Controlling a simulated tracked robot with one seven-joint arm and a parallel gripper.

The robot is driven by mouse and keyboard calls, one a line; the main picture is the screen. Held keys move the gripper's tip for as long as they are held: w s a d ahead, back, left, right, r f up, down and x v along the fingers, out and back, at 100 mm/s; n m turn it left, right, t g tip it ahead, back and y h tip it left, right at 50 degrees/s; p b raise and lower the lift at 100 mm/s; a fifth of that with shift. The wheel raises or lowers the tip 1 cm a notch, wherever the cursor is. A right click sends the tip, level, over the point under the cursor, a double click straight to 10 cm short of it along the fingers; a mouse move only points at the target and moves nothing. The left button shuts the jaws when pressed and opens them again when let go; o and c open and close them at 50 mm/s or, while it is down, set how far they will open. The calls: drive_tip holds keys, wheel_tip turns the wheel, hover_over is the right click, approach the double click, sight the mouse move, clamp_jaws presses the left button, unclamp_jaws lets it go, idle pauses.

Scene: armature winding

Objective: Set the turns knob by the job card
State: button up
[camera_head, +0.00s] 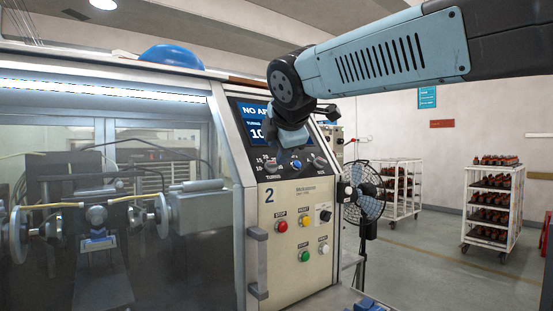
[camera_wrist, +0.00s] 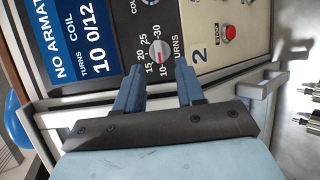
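The turns knob (camera_wrist: 157,57) is a small round knob with a red mark, ringed by a printed scale from 10 to 30, on the machine's control panel; it also shows in the head view (camera_head: 271,166). The exact pointer setting is too small to read surely. The display (camera_wrist: 82,40) reads "NO ARMAT…", turns 10, coil 0/12. My gripper (camera_wrist: 160,66) is open and empty, its two blue fingers pointing at the panel on either side of the knob in the wrist view. Whether they touch it I cannot tell. I cannot make out a job card.
More knobs (camera_head: 320,163) sit right of the turns knob. Below are a red stop button (camera_head: 282,226) and other buttons. A door handle (camera_head: 262,250) stands out at left beside the glazed winding area. A fan (camera_head: 364,190) and rack trolleys (camera_head: 493,205) stand at right.

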drive_tip(key=v, duration=0.7)
drive_tip(key=shift+s+r, duration=0.15)
drive_tip(key=shift+s, duration=0.1)
drive_tip(key=shift+d, duration=0.15)
drive_tip(key=s+d+f+m+g, duration=0.2)
drive_tip(key=s+d+f+m, duration=0.2)
drive_tip(key=f, duration=0.6)
drive_tip(key=s+d+f+m+g+h, duration=0.1)
drive_tip(key=s+d+f+m+g, duration=0.1)
drive_tip(key=s+d+f+m, duration=0.3)
drive_tip(key=s+d+f+m+g, duration=0.2)
drive_tip(key=s+d+f+m, duration=0.2)
drive_tip(key=d+f+m, duration=0.5)
wheel_tip(320, 180, down, 6)
drive_tip(key=m, duration=0.4)
drive_tip(key=shift+s+m, duration=0.2)
drive_tip(key=shift+m, duration=0.1)
